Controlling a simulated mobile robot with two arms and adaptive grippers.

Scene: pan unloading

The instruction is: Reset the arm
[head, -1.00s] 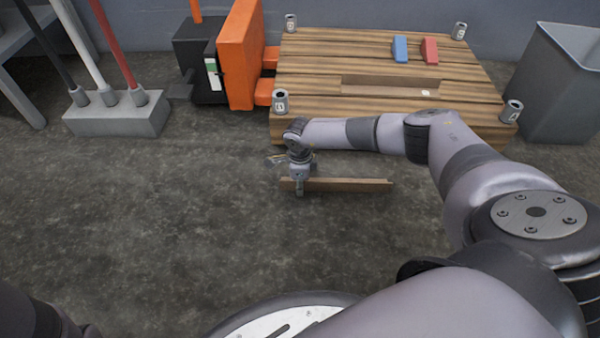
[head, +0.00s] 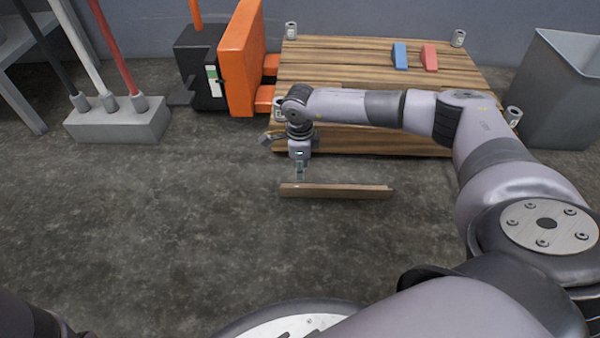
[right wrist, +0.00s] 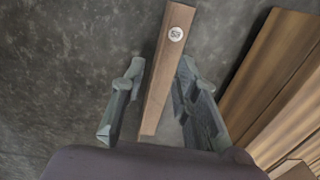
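My right gripper (head: 299,175) hangs pointing down above the left end of a brown wooden plank (head: 340,191). The plank lies on the concrete floor in front of the wooden platform. In the right wrist view my right gripper (right wrist: 152,95) is open, its two fingers apart on either side of the plank (right wrist: 160,80), with nothing held. A round white label shows on the plank. The plank appears below the fingertips. My left gripper is not in view.
The slatted wooden platform (head: 380,73) has metal cups at its corners and carries a blue block (head: 399,57) and a red block (head: 429,57). An orange and black pallet jack (head: 238,60) stands at its left, a grey bin (head: 558,95) at its right.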

